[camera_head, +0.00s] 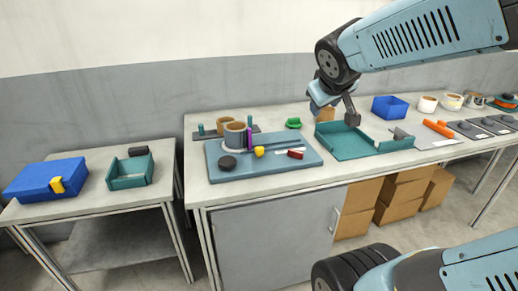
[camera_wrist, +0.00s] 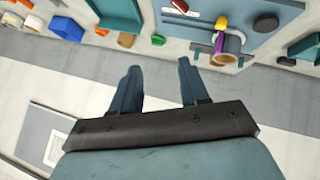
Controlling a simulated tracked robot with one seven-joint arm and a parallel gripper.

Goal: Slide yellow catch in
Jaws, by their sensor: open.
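A small yellow piece (camera_head: 259,151) sits on the blue-grey board (camera_head: 225,173), beside a grey-and-tan reel (camera_head: 236,137) and a purple upright strip (camera_head: 249,138). It also shows in the wrist view (camera_wrist: 221,22). Another yellow piece, shaped like a latch, (camera_head: 57,185) is on the front of the blue box (camera_head: 30,183) at far left. I cannot tell which is the named catch. My gripper (camera_head: 334,111) is open and empty, above the bench near its back, to the right of the board. Its two fingers (camera_wrist: 159,85) are apart in the wrist view.
A teal tray (camera_head: 350,152) stands right of the board, with a blue bin (camera_head: 390,107) behind. A gap separates the left side table (camera_head: 95,208) from the bench.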

